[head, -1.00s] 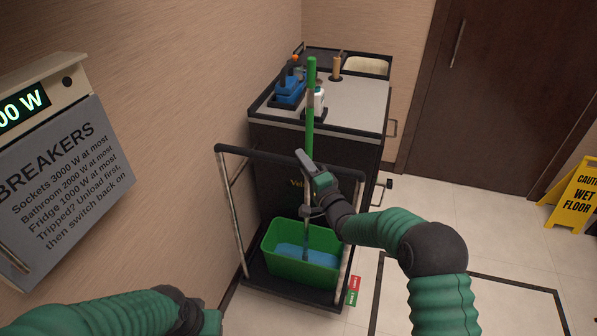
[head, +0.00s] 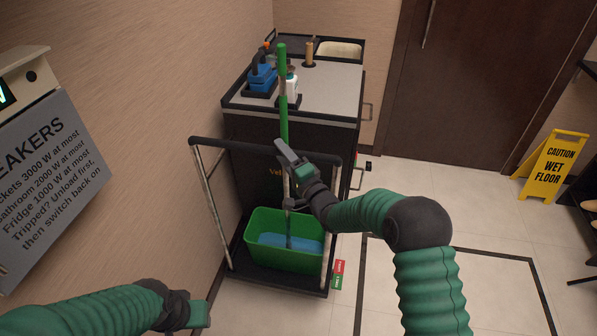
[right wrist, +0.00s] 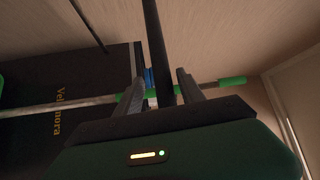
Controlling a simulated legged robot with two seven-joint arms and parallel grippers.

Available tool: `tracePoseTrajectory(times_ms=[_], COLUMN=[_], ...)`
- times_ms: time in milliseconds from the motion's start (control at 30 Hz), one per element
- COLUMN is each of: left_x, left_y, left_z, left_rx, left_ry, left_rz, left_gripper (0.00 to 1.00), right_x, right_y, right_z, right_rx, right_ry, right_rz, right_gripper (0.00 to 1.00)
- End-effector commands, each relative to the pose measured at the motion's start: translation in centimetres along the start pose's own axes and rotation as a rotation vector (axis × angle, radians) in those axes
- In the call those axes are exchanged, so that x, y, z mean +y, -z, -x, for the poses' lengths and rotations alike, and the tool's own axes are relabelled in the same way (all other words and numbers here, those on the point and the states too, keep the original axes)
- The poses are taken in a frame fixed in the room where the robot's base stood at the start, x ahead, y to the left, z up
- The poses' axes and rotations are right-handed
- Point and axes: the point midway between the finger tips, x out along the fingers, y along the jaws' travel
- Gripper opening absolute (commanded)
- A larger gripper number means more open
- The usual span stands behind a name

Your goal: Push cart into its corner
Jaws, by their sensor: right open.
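The cart (head: 258,125) is a dark cabinet with a grey top, standing along the left wall. A black handle bar (head: 235,147) on metal posts rises at its near end. A green bucket (head: 275,265) with blue liquid and a green-handled mop (head: 283,100) stand on its low platform. My right gripper (head: 287,153) is at the handle bar. In the right wrist view, a dark bar passes between the open fingers of my right gripper (right wrist: 160,80); I cannot tell whether they touch it. My left gripper (head: 198,314) is low at the left, apart from the cart; its fingers are unclear.
A breaker sign (head: 50,170) is on the left wall. A dark door (head: 465,80) is behind, right of the cart. A yellow wet-floor sign (head: 552,165) stands at right. A red-green card (head: 339,273) lies by the platform.

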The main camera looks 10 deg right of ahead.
Motion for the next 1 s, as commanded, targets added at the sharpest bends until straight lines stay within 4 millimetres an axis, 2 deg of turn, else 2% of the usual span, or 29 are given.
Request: tracePoseTrajectory(times_ms=[300, 500, 667, 933, 1000], left_x=[0.0, 0.0, 0.0, 0.0, 0.0], left_y=[0.0, 0.0, 0.0, 0.0, 0.1], left_z=[-0.1, -0.1, -0.1, -0.1, 0.6], left_rx=[0.0, 0.0, 0.0, 0.0, -0.001], left_ry=[0.0, 0.0, 0.0, 0.0, 0.0], left_rz=[0.0, 0.0, 0.0, 0.0, 0.0], left_gripper=[0.36, 0.36, 0.36, 0.36, 0.36], right_x=[0.3, 0.4, 0.4, 0.3, 0.0], right_y=[0.2, 0.2, 0.1, 0.1, 0.0], right_z=[9.2, 13.6, 14.9, 14.9, 15.1], right_rx=[0.003, 0.002, 0.001, 0.001, -0.001], right_ry=[-0.006, -0.006, -0.005, -0.004, -0.01], right_rz=[-0.003, -0.003, -0.002, -0.003, -0.009], right_gripper=[0.46, 0.46, 0.46, 0.46, 0.46])
